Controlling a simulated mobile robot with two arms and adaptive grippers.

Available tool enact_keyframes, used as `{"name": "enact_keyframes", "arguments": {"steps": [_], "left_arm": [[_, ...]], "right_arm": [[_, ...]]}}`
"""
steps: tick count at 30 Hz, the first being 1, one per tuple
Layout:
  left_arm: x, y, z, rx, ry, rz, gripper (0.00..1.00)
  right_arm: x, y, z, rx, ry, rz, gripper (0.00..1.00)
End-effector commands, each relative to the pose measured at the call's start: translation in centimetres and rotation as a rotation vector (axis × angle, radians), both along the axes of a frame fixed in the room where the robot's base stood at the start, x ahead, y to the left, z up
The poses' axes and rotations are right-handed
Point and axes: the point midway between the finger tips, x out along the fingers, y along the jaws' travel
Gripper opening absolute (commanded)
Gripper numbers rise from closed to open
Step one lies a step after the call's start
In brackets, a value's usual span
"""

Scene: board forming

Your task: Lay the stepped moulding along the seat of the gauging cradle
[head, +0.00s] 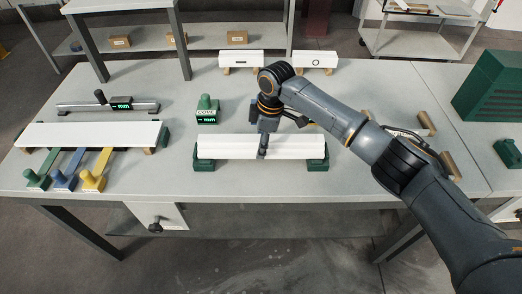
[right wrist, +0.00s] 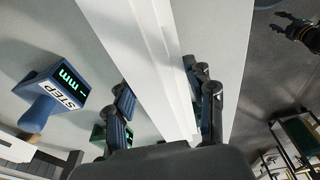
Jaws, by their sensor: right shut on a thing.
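The white stepped moulding (head: 225,145) lies level along the gauging cradle, whose green end blocks (head: 317,163) show at both ends. I cannot tell whether it bears fully on the seat. My right gripper (head: 263,146) comes down over its middle and is shut on it. In the right wrist view the moulding (right wrist: 150,45) runs lengthwise between the two fingers (right wrist: 165,112), and its long steps show. A dark gripper-like shape, perhaps my left gripper (right wrist: 300,32), shows at the upper right of that view; its fingers are too small to judge. The head view does not show it.
A green gauge (head: 207,109) stands behind the cradle. A blue gauge marked STEP (right wrist: 62,90) shows in the wrist view. A long white board (head: 90,134) lies at left, with green, blue and yellow handled tools (head: 92,180) before it. Two white blocks (head: 240,59) stand behind.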

Motion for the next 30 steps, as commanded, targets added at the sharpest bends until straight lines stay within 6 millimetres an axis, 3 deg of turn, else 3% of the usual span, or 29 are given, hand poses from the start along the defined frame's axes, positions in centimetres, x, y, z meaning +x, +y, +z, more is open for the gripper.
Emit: {"name": "enact_keyframes", "arguments": {"steps": [17,18,21,22,29,30], "left_arm": [[-0.01,-0.02,-0.1,0.0,0.0,-0.001,0.4],[-0.01,-0.02,-0.1,0.0,0.0,0.0,0.4],[-0.01,-0.02,-0.08,0.0,0.0,-0.001,0.4],[-0.01,-0.02,-0.08,0.0,0.0,-0.001,0.4],[-0.02,-0.02,-0.09,0.0,0.0,-0.001,0.4],[-0.01,-0.01,-0.12,0.0,0.0,0.0,0.4]], "right_arm": [[0.03,0.09,-0.35,0.003,-0.001,0.001,0.0],[0.03,0.1,-0.37,0.003,-0.001,0.001,0.56],[0.04,0.08,-0.34,0.002,-0.001,0.001,0.77],[0.04,0.07,-0.35,0.002,-0.001,0.001,0.81],[0.0,0.03,-0.44,0.001,0.0,0.0,0.81],[-0.07,-0.05,-0.63,-0.001,0.002,-0.001,0.87]]}}
